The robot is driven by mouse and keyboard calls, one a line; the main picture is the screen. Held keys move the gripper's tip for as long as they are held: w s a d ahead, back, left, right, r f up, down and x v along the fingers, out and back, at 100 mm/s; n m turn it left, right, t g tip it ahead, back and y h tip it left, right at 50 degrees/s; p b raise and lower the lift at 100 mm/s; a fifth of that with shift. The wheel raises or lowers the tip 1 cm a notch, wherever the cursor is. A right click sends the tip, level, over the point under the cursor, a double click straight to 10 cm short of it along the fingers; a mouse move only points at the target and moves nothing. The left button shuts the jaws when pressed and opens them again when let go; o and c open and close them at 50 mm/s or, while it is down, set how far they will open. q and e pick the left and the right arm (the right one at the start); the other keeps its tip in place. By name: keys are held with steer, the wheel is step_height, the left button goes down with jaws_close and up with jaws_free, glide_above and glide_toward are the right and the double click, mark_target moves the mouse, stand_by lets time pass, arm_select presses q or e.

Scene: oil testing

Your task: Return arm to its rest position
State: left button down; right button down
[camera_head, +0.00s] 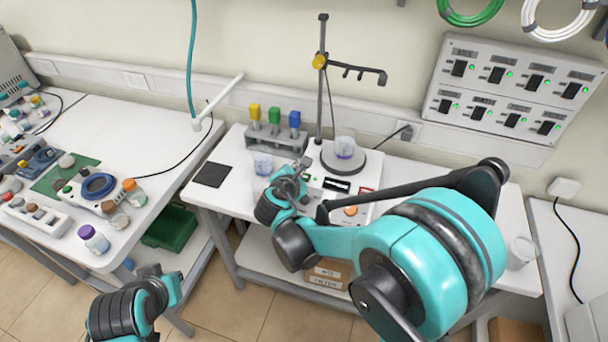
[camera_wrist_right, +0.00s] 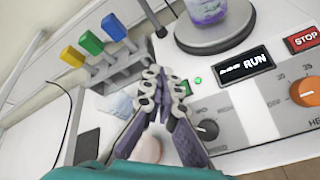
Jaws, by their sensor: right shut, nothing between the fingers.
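My right gripper (camera_head: 303,166) reaches over the front of the hotplate stirrer (camera_head: 352,211) from the right. Its fingers are closed together and empty, and they also show in the right wrist view (camera_wrist_right: 152,74). The stirrer's round plate (camera_wrist_right: 221,42) carries a beaker with purple liquid (camera_head: 344,148). The stirrer's display (camera_wrist_right: 246,66) reads RUN, with a green light beside it. The fingers are near the left of the control panel; whether they touch it is unclear.
A rack (camera_head: 276,140) with yellow, green and blue-topped items stands behind left, with a small beaker (camera_head: 263,163) in front. A stand (camera_head: 323,85) rises behind the stirrer. A cup (camera_head: 521,252) stands at the right. The left table (camera_head: 150,165) holds several jars.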

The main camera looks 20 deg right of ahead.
stand_by(0.6)
steer(key=s+d+f+m+g+y+b, duration=0.1)
steer(key=s+m+g+y, duration=0.3)
steer(key=s+m, duration=1.7)
steer(key=s+f+y+b, duration=0.1)
steer(key=s+y, duration=0.1)
steer(key=s, duration=0.1)
steer(key=shift+s+f+m+y, duration=0.15)
steer(key=shift+s+m+y, duration=0.1)
steer(key=shift+m+y, duration=0.05)
